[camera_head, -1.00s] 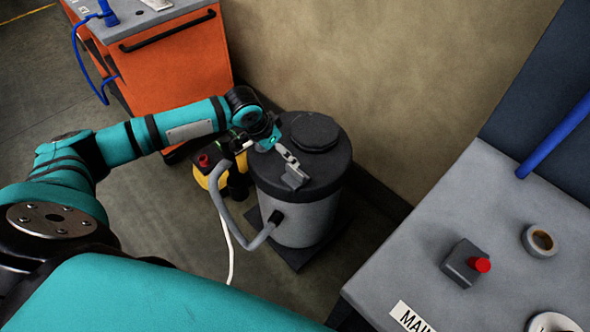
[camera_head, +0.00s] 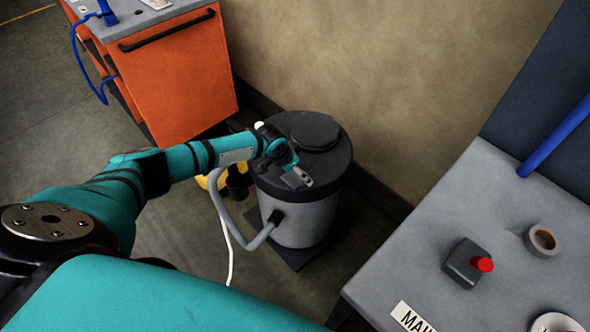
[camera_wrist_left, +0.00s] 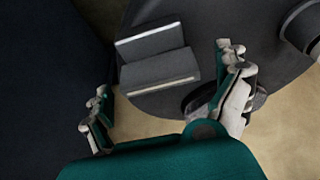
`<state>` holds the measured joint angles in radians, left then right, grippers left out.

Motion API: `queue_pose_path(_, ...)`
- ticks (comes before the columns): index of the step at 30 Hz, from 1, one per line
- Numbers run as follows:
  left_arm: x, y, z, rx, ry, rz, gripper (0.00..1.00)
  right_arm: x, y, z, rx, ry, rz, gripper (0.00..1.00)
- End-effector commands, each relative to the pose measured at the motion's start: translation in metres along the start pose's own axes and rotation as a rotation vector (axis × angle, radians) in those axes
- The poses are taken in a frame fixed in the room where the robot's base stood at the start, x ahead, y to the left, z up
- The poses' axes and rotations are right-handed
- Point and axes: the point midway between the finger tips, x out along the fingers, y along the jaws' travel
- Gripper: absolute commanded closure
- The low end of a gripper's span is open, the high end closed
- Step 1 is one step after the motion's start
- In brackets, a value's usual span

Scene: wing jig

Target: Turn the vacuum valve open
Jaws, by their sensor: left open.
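A grey vacuum drum (camera_head: 305,220) with a dark round lid (camera_head: 335,165) stands on the floor by the wall. A small grey block with two faces and pale edges, possibly the valve handle, sits on the lid; it shows in the left wrist view (camera_wrist_left: 158,58). My left gripper (camera_head: 303,178) is over the front of the lid beside this block and partly hides it in the head view. In the left wrist view my left gripper (camera_wrist_left: 165,75) is open, with its fingers apart on either side of the block. I cannot tell whether they touch it. My right gripper is not in view.
A grey hose (camera_head: 222,215) curves from the drum's side. A yellow object (camera_head: 205,182) stands behind my left arm. An orange cabinet (camera_head: 180,80) is at the back left. A grey table (camera_head: 510,210) with a red-button box (camera_head: 468,263) and tape roll (camera_head: 541,240) is at right.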

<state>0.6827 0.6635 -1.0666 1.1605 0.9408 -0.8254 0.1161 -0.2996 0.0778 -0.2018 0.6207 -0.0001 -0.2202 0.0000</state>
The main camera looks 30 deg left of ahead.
Motion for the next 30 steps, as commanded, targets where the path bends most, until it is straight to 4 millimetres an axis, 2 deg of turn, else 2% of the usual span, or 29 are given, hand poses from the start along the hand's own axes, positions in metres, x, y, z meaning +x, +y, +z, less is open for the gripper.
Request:
queue_pose_path(5,0.0,0.0,0.0,0.0,0.0,0.001,0.0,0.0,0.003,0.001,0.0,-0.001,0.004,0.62)
queue_pose_path(6,0.0,0.0,0.0,0.0,0.0,0.001,0.03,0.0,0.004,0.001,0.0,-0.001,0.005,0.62)
queue_pose_path(18,0.0,0.0,0.0,0.0,0.0,0.0,0.55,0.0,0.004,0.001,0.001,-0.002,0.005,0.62)
queue_pose_path(25,-0.001,0.001,-0.001,-0.017,-0.001,-0.005,0.55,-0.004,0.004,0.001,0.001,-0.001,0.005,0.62)
queue_pose_path(30,-0.003,0.001,-0.001,-0.074,-0.001,-0.028,0.55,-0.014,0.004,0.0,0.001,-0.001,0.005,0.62)
